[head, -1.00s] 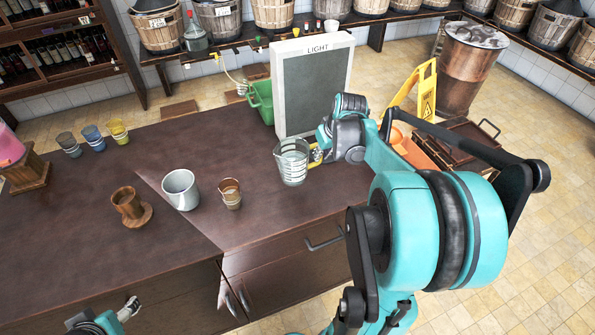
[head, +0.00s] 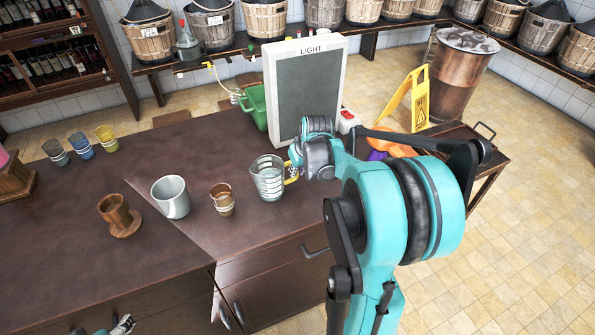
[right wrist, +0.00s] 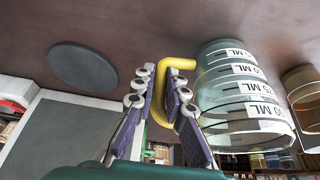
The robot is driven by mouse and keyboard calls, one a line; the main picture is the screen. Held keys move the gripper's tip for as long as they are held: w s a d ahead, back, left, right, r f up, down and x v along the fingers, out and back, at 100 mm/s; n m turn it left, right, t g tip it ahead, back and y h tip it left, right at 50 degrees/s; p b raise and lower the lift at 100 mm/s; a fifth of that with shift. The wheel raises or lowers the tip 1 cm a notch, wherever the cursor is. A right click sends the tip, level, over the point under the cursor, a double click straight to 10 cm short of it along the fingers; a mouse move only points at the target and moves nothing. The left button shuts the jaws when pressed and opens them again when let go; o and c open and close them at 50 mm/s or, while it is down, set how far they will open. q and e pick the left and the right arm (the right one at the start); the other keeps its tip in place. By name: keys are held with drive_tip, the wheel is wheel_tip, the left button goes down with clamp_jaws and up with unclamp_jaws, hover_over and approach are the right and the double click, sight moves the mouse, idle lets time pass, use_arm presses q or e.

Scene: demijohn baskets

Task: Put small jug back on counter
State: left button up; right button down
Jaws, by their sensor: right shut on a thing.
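The small jug (head: 268,182) is clear glass with white measure marks and a yellow handle. It is upright at the counter's (head: 250,222) middle; I cannot tell whether its base touches. My right gripper (head: 294,165) is to its right, shut on the handle. In the right wrist view the fingers (right wrist: 160,78) close around the yellow handle, and the jug (right wrist: 235,95) shows its ML labels. My left gripper (head: 122,325) is only partly in view at the bottom left, low before the counter; its jaws are unclear.
A dark disc (right wrist: 82,66) lies on the counter near the gripper.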

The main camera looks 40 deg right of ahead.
drive_tip(key=shift+f, duration=0.1)
drive_tip(key=c, duration=1.6)
unclamp_jaws()
drive_tip(key=shift+o, duration=0.2)
drive_tip(key=shift+r, duration=0.2)
drive_tip(key=d+p+v, duration=0.1)
drive_tip(key=p+v, duration=0.3)
drive_tip(key=v, duration=0.7)
drive_tip(key=s+a+n+t, duration=0.1)
drive_tip(key=s+a, duration=0.5)
drive_tip(key=a, duration=0.6)
drive_tip(key=s+a+f+n+t, duration=0.1)
drive_tip(key=s+a, duration=0.5)
drive_tip(key=a, duration=0.6)
drive_tip(key=shift+f+n+t+y, duration=0.3)
drive_tip(key=shift+f+y, duration=0.05)
drive_tip(key=shift+y, duration=0.05)
